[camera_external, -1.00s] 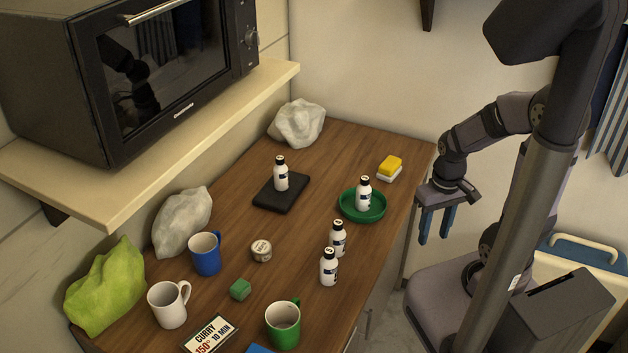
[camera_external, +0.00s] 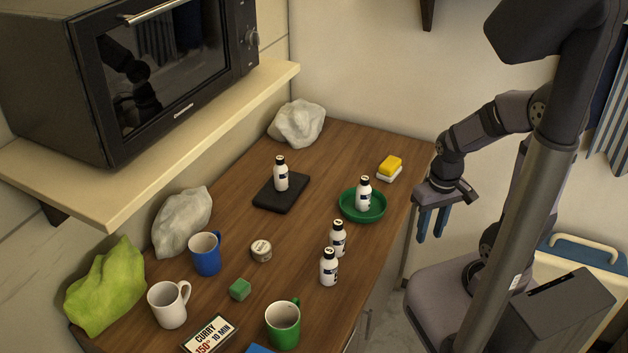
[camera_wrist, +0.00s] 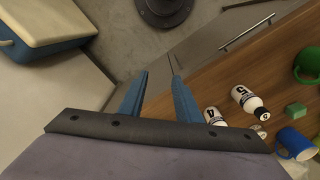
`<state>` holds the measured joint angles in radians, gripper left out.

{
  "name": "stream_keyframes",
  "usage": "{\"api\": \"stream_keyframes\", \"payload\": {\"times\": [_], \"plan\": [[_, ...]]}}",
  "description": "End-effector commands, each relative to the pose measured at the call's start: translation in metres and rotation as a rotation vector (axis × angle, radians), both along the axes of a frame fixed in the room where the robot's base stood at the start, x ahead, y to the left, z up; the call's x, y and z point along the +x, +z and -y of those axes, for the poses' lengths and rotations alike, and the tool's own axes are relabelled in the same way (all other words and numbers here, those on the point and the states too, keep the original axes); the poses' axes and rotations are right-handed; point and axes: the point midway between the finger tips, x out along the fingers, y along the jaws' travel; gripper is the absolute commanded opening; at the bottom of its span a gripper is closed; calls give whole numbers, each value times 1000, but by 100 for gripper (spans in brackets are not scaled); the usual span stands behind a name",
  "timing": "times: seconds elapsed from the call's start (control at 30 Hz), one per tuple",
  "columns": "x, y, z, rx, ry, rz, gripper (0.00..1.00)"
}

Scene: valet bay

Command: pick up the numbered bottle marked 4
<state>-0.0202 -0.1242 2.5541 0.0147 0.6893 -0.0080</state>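White bottles with black caps stand on the wooden counter. In the wrist view, the bottle marked 4 (camera_wrist: 214,116) stands beside the bottle marked 5 (camera_wrist: 243,96). By that layout, bottle 4 (camera_external: 338,240) is the rear one of the close pair in the external view, and bottle 5 (camera_external: 328,268) is just in front of it. Their numbers are not readable there. My gripper (camera_external: 432,239) is off the counter's right edge, fingers pointing down. In the wrist view my gripper (camera_wrist: 160,73) has its blue fingers apart, with nothing between them.
Another bottle (camera_external: 363,194) stands in a green dish (camera_external: 350,214), and one (camera_external: 281,174) on a black pad (camera_external: 270,200). A green mug (camera_external: 283,328), green cube (camera_external: 240,289), jar (camera_external: 261,251) and blue mug (camera_external: 206,256) stand leftward and forward. A sponge (camera_external: 390,166) lies at the back.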

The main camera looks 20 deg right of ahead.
Motion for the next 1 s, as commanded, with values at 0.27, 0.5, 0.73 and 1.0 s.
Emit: {"api": "stream_keyframes", "payload": {"times": [0.27, 0.5, 0.73, 1.0], "plan": [[74, 12, -86, 106, 111, 230, 31], [138, 40, -217, 235, 195, 551, 31], [147, 65, -318, 291, 208, 844, 31], [107, -12, -265, 23, -29, 1047, 31]]}}
